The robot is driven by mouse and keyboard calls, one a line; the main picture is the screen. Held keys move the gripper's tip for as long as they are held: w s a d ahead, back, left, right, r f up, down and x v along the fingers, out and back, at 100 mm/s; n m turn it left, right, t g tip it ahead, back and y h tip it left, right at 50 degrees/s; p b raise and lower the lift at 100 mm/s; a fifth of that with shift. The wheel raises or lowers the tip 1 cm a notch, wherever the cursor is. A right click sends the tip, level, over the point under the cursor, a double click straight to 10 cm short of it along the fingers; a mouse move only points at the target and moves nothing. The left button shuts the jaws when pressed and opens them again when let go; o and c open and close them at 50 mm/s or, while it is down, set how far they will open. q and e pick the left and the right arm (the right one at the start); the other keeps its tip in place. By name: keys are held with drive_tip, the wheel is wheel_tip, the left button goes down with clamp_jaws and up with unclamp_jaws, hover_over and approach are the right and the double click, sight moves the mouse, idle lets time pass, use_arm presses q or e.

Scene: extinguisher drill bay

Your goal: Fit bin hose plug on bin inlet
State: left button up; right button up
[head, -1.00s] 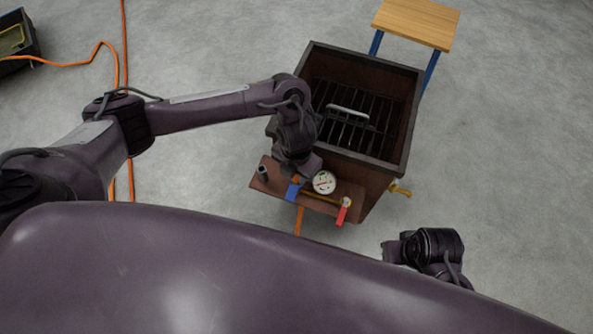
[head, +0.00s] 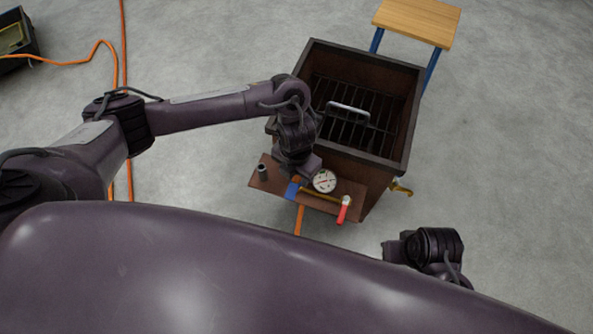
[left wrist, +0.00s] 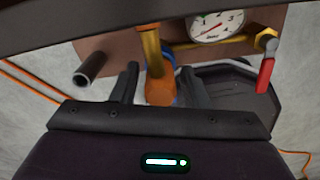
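The bin hose plug (left wrist: 160,92) is orange with a blue collar, and its blue part (head: 292,191) shows at the front of the burn bin's shelf in the head view. It lines up with the brass bin inlet (left wrist: 151,48) and appears to meet it; the exact joint is partly hidden. My left gripper (left wrist: 158,80) has one finger on each side of the plug, with a visible gap at the left finger, so it looks open around the plug. In the head view my left wrist hangs over the shelf. My right gripper's fingers do not show.
The brown bin (head: 335,150) holds a dark grate and a grey handle. Its shelf (head: 325,208) carries a round gauge (head: 324,181), a red-handled valve (head: 344,210) and a dark tube (head: 262,172). A wooden-topped table (head: 418,22) stands behind. Orange hose (head: 118,60) lies at left.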

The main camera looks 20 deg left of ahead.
use_arm(q)
drive_tip(key=shift+o, duration=0.7)
